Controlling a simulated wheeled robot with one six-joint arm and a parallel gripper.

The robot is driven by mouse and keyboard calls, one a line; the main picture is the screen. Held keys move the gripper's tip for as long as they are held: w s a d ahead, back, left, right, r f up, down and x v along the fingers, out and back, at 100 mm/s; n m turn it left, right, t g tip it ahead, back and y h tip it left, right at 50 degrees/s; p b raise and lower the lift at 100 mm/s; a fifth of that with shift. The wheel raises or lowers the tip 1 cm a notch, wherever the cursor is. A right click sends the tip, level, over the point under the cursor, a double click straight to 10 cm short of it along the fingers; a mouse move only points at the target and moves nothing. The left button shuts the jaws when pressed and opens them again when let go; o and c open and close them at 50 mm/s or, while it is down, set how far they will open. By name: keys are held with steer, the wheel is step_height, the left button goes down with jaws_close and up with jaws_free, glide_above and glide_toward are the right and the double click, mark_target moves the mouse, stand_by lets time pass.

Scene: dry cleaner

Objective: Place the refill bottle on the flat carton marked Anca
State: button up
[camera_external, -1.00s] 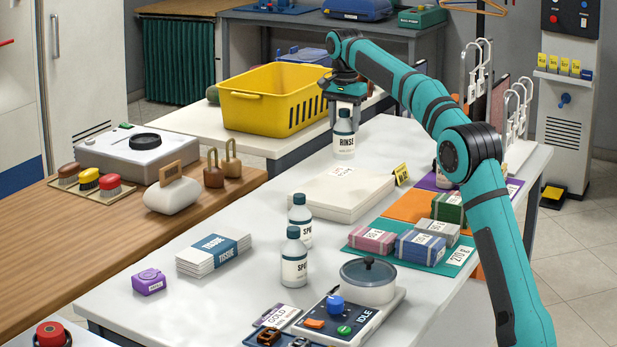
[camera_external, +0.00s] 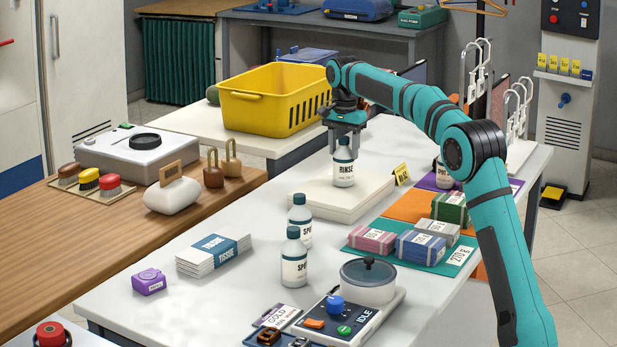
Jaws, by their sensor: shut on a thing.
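The bottle's base is at the top of a flat white carton (camera_external: 340,202) on the table. Whether it touches the carton or hovers just above it, I cannot tell. The bottle hides the marking on the carton, so I cannot read the name. Two similar bottles labelled SPO, a nearer one (camera_external: 294,262) and a farther one (camera_external: 300,218), stand in front of the carton.
A yellow basket (camera_external: 262,105) stands behind on a white counter. A yellow number tag (camera_external: 401,174) stands at the carton's right. Wrapped bundles (camera_external: 420,245) lie on coloured mats at the right.

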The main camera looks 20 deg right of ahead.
steer(key=o, duration=1.5)
steer(key=shift+c, duration=0.2)
step_height(320, 180, up, 11)
steer(key=shift+r, duration=0.55)
